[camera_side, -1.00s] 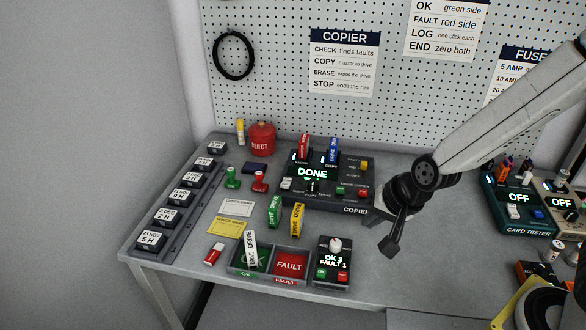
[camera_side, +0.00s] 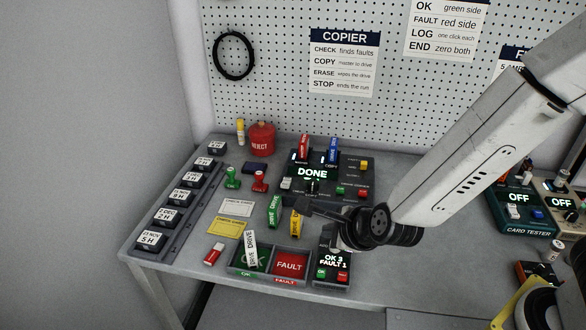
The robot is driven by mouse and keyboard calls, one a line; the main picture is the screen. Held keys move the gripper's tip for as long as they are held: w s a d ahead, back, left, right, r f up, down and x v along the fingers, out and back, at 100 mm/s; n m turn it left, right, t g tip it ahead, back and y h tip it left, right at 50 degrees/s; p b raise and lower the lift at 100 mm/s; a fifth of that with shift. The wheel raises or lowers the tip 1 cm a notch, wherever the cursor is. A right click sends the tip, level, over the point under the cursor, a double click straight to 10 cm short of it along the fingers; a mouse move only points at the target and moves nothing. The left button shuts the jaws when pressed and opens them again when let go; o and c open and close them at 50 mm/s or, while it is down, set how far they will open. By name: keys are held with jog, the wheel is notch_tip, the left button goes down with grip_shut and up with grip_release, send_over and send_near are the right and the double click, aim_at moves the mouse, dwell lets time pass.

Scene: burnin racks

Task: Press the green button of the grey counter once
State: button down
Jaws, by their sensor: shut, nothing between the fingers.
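The counter (camera_side: 334,262) stands at the front of the bench, right of the sorting tray. Its lit display reads OK 3, FAULT 1. Its green button (camera_side: 321,273) is at the lower left, with a red button (camera_side: 342,277) beside it. My wrist hides the top of the counter, including its white knob. My gripper (camera_side: 312,207) is shut and empty, pointing left in the picture above and behind the counter. It appears apart from the green button, though its height over the bench is hard to judge.
The tray (camera_side: 231,272) has a green OK side holding a white drive and a red FAULT side (camera_side: 290,264). A yellow drive (camera_side: 295,226) and a green drive (camera_side: 274,212) stand close to my gripper. The copier (camera_side: 355,207) behind shows DONE.

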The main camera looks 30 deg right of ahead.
aim_at(325, 274)
jog(key=shift+s+a+m+h, duration=0.1)
jog(key=shift+a+m+h, duration=0.05)
jog(key=shift+m, duration=0.4)
jog(key=shift+s+a+m+h, duration=0.1)
jog(key=shift+m+h, duration=0.05)
jog(key=shift+m, duration=0.4)
jog(key=shift+f, duration=0.2)
jog(key=shift+f, duration=4.25)
jog(key=shift+f, duration=0.9)
jog(key=shift+r, duration=0.9)
jog(key=shift+r, duration=2.5)
